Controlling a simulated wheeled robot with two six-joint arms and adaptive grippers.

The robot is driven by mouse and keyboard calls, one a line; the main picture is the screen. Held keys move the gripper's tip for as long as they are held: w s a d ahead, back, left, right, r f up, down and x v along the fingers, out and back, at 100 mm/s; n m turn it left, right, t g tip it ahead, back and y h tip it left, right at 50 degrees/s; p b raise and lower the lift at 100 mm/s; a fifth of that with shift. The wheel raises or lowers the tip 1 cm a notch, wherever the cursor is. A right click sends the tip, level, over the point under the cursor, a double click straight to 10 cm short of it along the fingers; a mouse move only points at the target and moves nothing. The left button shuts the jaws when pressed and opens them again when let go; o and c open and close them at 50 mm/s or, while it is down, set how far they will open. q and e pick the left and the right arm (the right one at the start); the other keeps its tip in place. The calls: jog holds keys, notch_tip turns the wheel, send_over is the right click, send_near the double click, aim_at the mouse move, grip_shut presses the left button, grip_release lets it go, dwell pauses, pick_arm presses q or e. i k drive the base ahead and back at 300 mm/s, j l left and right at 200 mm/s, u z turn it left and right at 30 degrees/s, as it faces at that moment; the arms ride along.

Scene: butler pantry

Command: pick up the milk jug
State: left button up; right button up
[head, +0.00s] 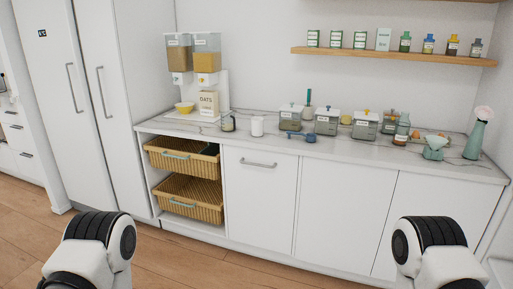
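I cannot tell for sure which thing is the milk jug. Near the right end of the counter stands a pale teal vessel (435,148), whose kind is unclear. Parts of both my arms show at the lower left and lower right, in front of the counter and well away from these vessels. Neither of my grippers is in view.
The marble counter (335,150) carries grain dispensers (206,54), an oats box (208,103), a yellow bowl (185,107), lidded canisters (326,122), a blue scoop (302,136) and a teal vase (474,140). A wooden shelf (390,56) hangs above. Wicker baskets (190,197) sit below. Floor space shows in front.

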aim_at(256, 123)
jog(key=i+j+u, duration=0.1)
jog(key=i, duration=1.5)
